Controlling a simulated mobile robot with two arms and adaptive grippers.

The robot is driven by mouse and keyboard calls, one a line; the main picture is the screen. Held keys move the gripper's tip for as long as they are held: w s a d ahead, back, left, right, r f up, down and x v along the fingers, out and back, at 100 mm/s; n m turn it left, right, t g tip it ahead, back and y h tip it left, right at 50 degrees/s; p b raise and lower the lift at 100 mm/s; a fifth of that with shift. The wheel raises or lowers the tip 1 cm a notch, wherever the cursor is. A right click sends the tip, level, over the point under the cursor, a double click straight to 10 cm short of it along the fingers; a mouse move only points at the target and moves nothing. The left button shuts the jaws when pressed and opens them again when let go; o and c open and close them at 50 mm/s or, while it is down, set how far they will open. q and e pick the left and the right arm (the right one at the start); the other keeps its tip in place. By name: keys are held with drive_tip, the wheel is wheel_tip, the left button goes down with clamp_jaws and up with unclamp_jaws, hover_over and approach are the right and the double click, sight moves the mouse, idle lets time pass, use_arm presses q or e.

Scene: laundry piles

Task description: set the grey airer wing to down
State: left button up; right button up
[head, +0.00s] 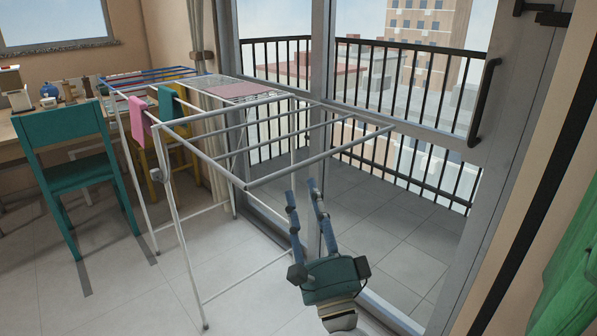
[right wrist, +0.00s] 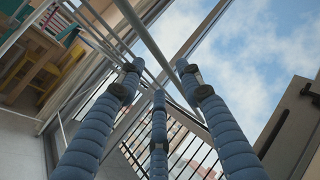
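The grey airer wing (head: 322,157) sticks out about level from the near side of the white-legged airer (head: 182,240). Its long outer bar runs from the middle of the head view to the upper right. My right gripper (head: 303,186) is below that outer bar, with its blue fingers pointing up and spread apart. In the right wrist view, a grey bar of the wing (right wrist: 155,45) crosses past the open fingertips (right wrist: 160,75). I cannot tell whether they touch it. My left gripper is not in view.
Pink (head: 140,118) and teal (head: 169,103) cloths hang on the airer; a flat pinkish cloth (head: 240,90) lies on its top. A teal chair (head: 80,150) stands left. A glass balcony door (head: 400,200) is close behind the wing. Floor (head: 110,290) at front left is clear.

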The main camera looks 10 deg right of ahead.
sight(299, 168)
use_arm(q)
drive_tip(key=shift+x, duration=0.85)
use_arm(e)
drive_tip(key=x, duration=0.7)
drive_tip(key=shift+w+a, duration=0.1)
drive_tip(key=shift+w, duration=0.2)
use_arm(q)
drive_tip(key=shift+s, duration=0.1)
use_arm(e)
clamp_jaws()
